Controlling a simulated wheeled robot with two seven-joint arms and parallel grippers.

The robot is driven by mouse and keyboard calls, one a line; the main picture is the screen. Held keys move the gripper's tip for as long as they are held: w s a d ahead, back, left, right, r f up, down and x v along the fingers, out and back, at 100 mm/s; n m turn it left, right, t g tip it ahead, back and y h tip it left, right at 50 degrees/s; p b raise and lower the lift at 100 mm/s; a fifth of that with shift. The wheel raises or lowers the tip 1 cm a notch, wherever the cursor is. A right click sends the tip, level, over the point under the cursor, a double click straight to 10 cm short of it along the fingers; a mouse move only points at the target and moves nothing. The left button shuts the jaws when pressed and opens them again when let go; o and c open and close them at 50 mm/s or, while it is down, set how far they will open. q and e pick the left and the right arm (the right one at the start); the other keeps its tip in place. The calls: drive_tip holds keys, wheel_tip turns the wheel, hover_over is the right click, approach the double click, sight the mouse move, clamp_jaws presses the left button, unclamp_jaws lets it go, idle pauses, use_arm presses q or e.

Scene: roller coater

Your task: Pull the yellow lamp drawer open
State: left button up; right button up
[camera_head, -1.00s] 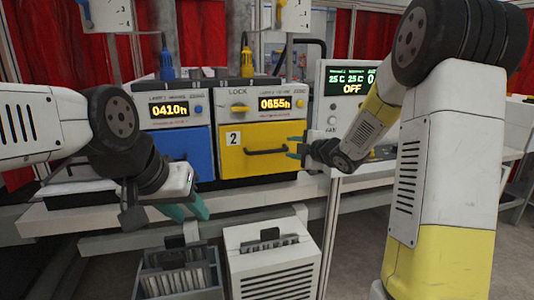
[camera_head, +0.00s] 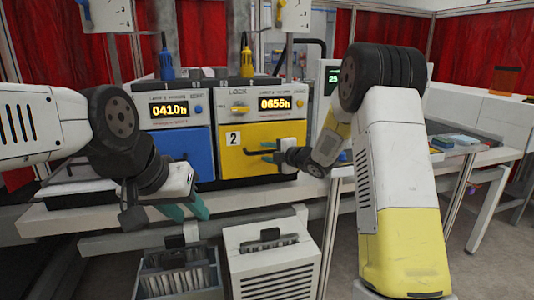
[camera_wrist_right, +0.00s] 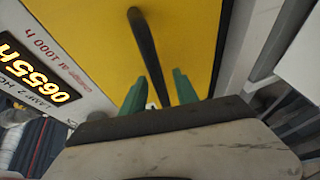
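The yellow lamp drawer (camera_head: 238,162) is the front marked 2, below the 0655h display. It looks shut, flush with its housing. Its black bar handle (camera_wrist_right: 143,38) crosses the yellow front in the right wrist view. My right gripper (camera_head: 267,152) is at the handle, coming from the right. In the wrist view its green fingers (camera_wrist_right: 160,90) stand on either side of the bar, with gaps showing, so it is open around the handle. In the head view the gripper partly hides the handle. My left gripper (camera_head: 186,211) is open and empty, low in front of the blue drawer.
The blue drawer (camera_head: 187,150) adjoins on the left. A yellow lock knob (camera_head: 239,107) sits above the yellow front. A white vented box (camera_head: 272,262) and a grey bin (camera_head: 178,275) stand below the bench rail (camera_head: 120,220).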

drive_tip(key=shift+c, duration=0.3)
clamp_jaws()
idle(1.1)
